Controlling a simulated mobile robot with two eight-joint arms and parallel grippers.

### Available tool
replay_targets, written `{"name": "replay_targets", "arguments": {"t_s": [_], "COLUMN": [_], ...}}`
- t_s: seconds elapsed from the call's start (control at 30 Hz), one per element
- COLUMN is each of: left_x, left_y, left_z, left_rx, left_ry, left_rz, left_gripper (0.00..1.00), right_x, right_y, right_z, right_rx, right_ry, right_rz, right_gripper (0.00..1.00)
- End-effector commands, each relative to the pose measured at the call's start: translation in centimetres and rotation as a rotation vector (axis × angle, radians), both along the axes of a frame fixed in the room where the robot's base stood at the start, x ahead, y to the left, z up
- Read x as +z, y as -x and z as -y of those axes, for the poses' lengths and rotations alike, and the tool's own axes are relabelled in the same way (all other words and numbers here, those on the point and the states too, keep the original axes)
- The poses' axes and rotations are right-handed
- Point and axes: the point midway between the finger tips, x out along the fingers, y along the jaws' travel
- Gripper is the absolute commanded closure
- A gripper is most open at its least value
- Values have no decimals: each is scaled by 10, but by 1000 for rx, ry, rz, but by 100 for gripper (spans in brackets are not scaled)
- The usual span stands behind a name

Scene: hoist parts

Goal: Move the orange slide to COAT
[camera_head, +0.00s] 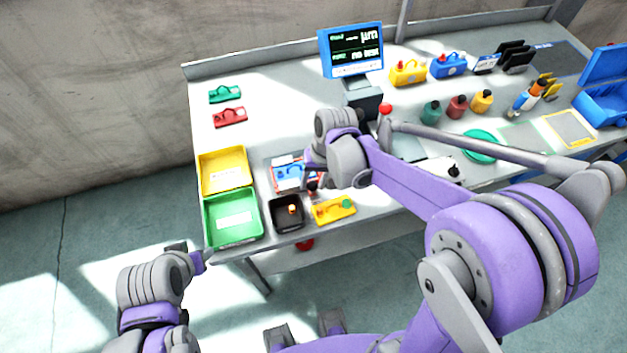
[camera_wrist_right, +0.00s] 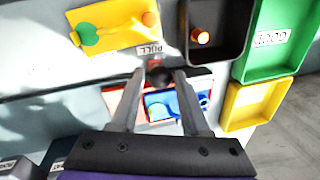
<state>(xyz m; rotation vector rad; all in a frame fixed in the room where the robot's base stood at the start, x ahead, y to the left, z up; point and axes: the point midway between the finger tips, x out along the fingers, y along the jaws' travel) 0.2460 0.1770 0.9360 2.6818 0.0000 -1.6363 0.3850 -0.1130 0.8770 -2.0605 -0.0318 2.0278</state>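An orange-red slide plate (camera_wrist_right: 113,103) lies under my right gripper (camera_wrist_right: 159,74) in the right wrist view, with a blue part (camera_wrist_right: 158,107) on it. It also shows in the head view (camera_head: 277,188), partly covered by the gripper. A black knob (camera_wrist_right: 160,77) stands between the right fingertips, beside a PULL label. The fingers are apart on either side of it, with small gaps seeming to show.
A black tray (camera_head: 275,215) with an orange-topped piece and a yellow part (camera_head: 335,210) lie at the front edge. Green (camera_head: 233,237) and yellow (camera_head: 226,187) bins stand left. A screen (camera_head: 352,50), bottles and a blue box (camera_head: 603,100) stand behind and right.

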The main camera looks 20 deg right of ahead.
Motion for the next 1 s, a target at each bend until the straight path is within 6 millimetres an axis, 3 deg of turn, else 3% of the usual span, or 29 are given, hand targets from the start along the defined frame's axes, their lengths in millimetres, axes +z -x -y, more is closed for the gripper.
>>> {"name": "replay_targets", "arguments": {"t_s": [0.03,0.23,1.0], "left_x": [0,0,0], "left_y": [0,0,0], "left_z": [0,0,0], "left_rx": [0,0,0], "left_ry": [0,0,0], "left_rz": [0,0,0], "left_gripper": [50,50,50], "right_x": [0,0,0], "right_y": [0,0,0], "right_z": [0,0,0], "right_rx": [0,0,0], "right_ry": [0,0,0], "right_rz": [0,0,0], "right_gripper": [64,100,100]}}
